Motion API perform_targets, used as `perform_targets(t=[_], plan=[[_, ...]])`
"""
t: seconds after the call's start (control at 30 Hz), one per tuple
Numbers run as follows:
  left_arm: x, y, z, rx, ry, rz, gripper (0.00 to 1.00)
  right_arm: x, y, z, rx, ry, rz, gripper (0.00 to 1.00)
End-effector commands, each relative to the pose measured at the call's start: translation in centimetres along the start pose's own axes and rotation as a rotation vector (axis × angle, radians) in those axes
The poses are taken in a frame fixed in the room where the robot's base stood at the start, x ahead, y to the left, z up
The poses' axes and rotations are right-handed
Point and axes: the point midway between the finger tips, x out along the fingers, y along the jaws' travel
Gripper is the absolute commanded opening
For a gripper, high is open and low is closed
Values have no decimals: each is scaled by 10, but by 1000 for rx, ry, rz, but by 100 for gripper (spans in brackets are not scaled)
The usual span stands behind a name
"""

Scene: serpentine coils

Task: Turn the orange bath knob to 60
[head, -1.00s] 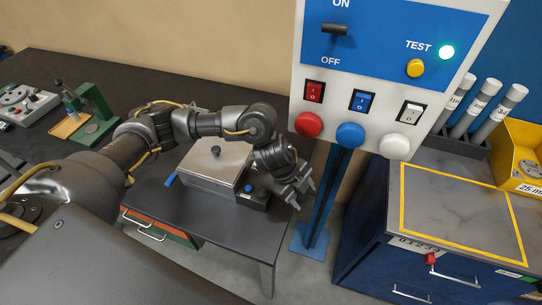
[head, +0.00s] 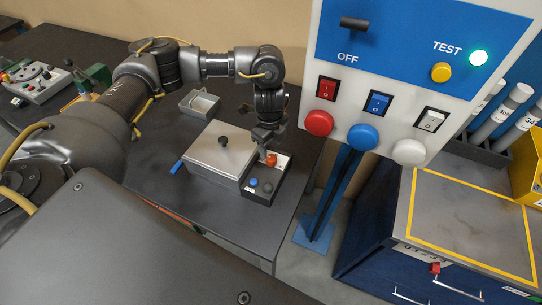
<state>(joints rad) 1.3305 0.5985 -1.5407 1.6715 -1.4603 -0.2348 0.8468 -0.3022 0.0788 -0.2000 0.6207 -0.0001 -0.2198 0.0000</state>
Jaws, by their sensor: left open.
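The bath is a metal box with a flat lid (head: 214,150) and a dark lid handle, on the dark table at the centre of the head view. Its black control box (head: 262,198) is along its right side. The orange bath knob (head: 271,160) is at the far end of that control box, partly covered by my left gripper. My left gripper (head: 267,155) points down at the knob and is open. I cannot tell whether its fingers touch the knob. The knob's scale is too small to read. My right gripper is out of view.
Blue and dark buttons (head: 254,183) are nearer on the control box. A blue lever (head: 177,167) sticks out at the bath's left. A small grey tray (head: 199,103) lies behind. A switch panel (head: 400,75) on a blue post stands close to the right.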

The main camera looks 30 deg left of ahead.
Motion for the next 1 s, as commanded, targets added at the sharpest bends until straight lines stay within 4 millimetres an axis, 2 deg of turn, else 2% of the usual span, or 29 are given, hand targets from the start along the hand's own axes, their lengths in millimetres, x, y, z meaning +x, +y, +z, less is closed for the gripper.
perform_targets(t=[0.03,0.13,0.4,0.8,1.0], plan=[[12,2,-1,-3,2,6,55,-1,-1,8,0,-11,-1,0],[29,2,0,-5,1,6,55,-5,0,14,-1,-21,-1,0],[64,2,2,-6,-1,3,55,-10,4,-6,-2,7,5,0],[72,2,2,-4,0,-1,55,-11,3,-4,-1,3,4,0],[72,2,2,-4,0,-1,29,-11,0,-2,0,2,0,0]])
